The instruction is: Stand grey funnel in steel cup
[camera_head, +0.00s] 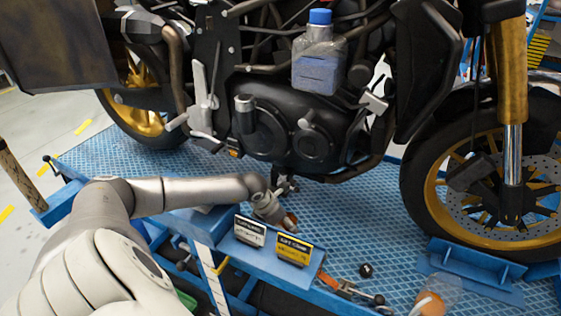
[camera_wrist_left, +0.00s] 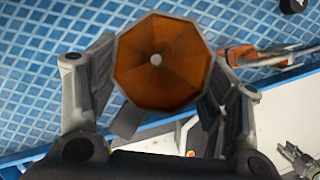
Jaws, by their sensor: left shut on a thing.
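My left gripper (camera_head: 277,212) is shut on an orange-brown, eight-sided, funnel-like thing (camera_head: 291,219) above the blue platform's near edge. In the left wrist view my left gripper (camera_wrist_left: 163,75) has a finger on each side of this funnel-like thing (camera_wrist_left: 165,58), whose face has a pale round spot at its centre. It looks orange-brown, not grey, and its underside is hidden. I cannot make out a steel cup in either view. My right gripper is not in view.
The motorcycle's engine (camera_head: 300,130) is close behind my gripper. A white sign (camera_head: 250,231) and a yellow sign (camera_head: 293,249) stand just in front. An orange-handled tool (camera_head: 333,284), a dark round thing (camera_head: 366,270) and an orange item (camera_head: 430,303) lie to the right. Blue grating (camera_head: 355,225) lies bare between.

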